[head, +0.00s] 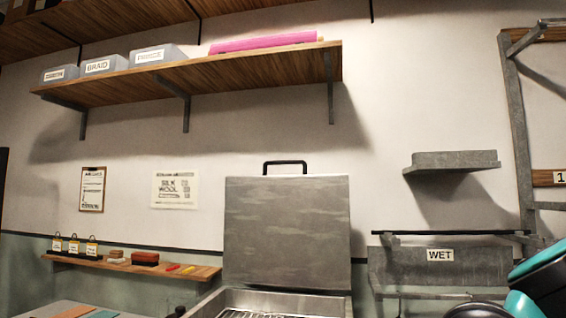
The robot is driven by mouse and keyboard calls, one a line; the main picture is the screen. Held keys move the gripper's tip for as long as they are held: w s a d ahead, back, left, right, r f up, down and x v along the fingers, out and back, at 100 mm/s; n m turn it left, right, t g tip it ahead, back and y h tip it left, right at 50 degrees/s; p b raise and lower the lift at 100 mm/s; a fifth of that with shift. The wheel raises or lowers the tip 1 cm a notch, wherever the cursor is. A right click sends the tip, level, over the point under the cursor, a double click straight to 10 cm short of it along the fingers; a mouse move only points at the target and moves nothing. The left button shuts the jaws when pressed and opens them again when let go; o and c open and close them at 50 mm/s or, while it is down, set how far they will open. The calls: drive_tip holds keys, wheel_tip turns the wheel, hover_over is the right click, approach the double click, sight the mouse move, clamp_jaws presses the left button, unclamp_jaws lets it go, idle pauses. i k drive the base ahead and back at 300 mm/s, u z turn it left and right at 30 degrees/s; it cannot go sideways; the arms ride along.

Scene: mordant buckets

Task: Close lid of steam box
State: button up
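The steam box (222,301) is a metal box at the bottom centre of the head view. Its lid (287,230) is a flat grey metal panel standing upright at the back of the box, so the box is open. A black bar handle (285,163) sits on the lid's top edge. A wire rack (255,313) shows inside the box; its front is cut off by the frame. My gripper is not in view. Teal and black parts at the lower right look like my own arm, well to the right of the lid.
A long wooden shelf (250,73) with grey bins and a pink roll hangs above left. A low wooden shelf (190,269) with small items is left of the box. A grey rack with a WET sign (440,255) stands right.

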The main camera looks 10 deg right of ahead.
sight(294, 231)
drive_tip(key=u, duration=1.55)
drive_tip(key=i, duration=0.9)
drive_tip(key=z, duration=1.35)
